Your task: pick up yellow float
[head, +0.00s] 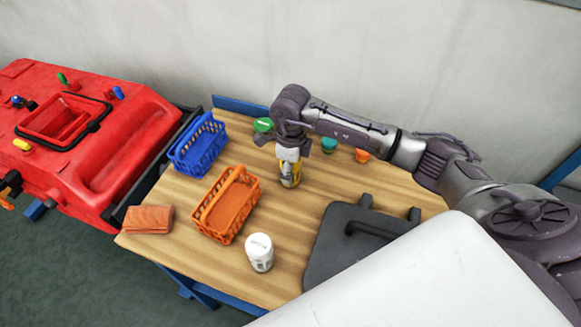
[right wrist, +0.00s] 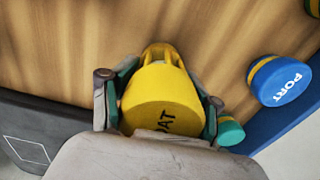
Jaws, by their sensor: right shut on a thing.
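The yellow float (right wrist: 165,98) fills the middle of the right wrist view, with dark lettering on its round top, partly covered by my wrist. My right gripper (right wrist: 160,105) has one finger on each side of it and is shut on it. In the head view the yellow float (head: 290,174) is upright under my right gripper (head: 289,158), at or just above the wooden table; I cannot tell whether it touches. My left gripper is not in view.
The wooden table (head: 185,252) holds a blue basket (head: 199,146), an orange basket (head: 226,206), a white container (head: 259,252), a brown block (head: 148,219) and a dark grey case (head: 345,240). Green, teal and orange-topped pieces stand behind. A red machine (head: 125,145) is left. A wall is behind.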

